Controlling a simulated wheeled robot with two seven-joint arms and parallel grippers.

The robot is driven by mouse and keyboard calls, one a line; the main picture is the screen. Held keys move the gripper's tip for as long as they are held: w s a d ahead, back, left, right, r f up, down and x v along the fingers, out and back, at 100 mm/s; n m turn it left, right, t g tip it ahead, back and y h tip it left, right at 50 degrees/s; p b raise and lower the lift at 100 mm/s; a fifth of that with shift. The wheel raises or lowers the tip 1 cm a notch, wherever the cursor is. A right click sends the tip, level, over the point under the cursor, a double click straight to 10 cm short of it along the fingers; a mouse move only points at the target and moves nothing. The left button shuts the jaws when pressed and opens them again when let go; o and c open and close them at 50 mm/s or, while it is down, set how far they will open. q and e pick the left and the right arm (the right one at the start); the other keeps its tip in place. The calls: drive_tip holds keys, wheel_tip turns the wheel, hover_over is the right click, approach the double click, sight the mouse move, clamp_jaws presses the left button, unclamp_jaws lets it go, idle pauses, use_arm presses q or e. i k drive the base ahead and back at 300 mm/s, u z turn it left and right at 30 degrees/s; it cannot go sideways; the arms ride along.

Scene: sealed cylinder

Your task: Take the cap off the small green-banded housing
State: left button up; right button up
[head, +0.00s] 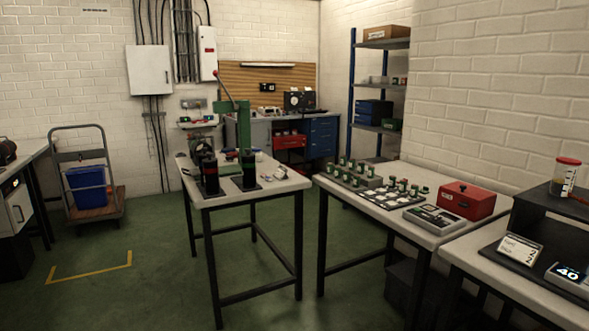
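Two dark cylinders on black base plates stand upright on the middle table (277,187). The left cylinder (209,175) looks taller and seems to have a reddish band. The right cylinder (249,172) is shorter and seems to show a green band near its top, so it may be the small green-banded housing. Both are too small in the picture to make out a cap clearly. Neither of my grippers is in the head view.
A green press (243,130) with a red-knobbed lever stands behind the cylinders. The right table holds a rack (350,179) of small green parts and a red box (466,200). A cart with a blue bin (87,190) stands left. Green floor is open in front.

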sight(248, 166)
drive_tip(key=z, duration=0.45)
drive_tip(key=i, duration=1.55)
drive_tip(key=u, duration=0.65)
drive_tip(key=i, duration=1.2)
drive_tip(key=u, duration=0.8)
